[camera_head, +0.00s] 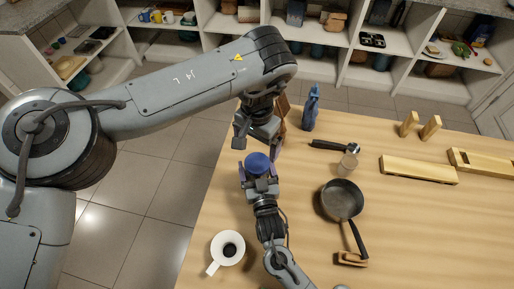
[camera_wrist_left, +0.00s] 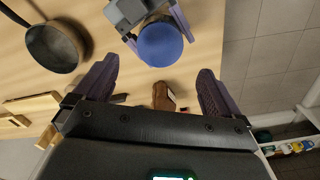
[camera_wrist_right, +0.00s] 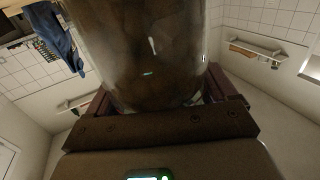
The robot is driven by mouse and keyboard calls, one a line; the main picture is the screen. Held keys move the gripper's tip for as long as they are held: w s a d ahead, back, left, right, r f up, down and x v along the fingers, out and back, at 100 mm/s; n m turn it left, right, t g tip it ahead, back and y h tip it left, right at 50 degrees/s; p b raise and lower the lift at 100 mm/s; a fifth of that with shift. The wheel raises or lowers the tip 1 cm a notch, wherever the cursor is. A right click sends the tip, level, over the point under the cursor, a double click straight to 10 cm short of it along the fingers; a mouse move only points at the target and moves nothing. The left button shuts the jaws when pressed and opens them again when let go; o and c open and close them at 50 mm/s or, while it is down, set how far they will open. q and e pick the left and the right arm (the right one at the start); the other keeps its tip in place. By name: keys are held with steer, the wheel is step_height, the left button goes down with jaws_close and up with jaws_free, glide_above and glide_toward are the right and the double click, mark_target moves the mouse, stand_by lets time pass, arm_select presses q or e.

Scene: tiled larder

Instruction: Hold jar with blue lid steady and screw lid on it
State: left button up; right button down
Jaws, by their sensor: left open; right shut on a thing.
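The jar (camera_wrist_right: 145,50) is clear glass with dark brown contents and fills the upper part of the right wrist view. My right gripper (camera_head: 260,185) is shut on the jar. The blue lid (camera_head: 258,163) shows at the top of the jar, and from above as a round disc in the left wrist view (camera_wrist_left: 160,45). How firmly the lid sits is hidden. My left gripper (camera_head: 257,143) is open and empty, just beyond the lid in the head view. Its fingers (camera_wrist_left: 155,85) are wide apart and clear of the lid.
A white mug (camera_head: 229,247) is near the front left. Wooden pieces (camera_head: 418,169) lie further right. The table's left edge is close to both grippers.

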mark_target(257, 162)
arm_select(q)
steer(key=shift+r, duration=0.15)
steer(key=shift+f, duration=4)
steer(key=c, duration=0.9)
steer(key=o, duration=0.9)
steer(key=shift+o, duration=0.2)
steer(key=shift+r, duration=2.25)
steer(key=shift+r, duration=0.15)
step_height(257, 162, up, 12)
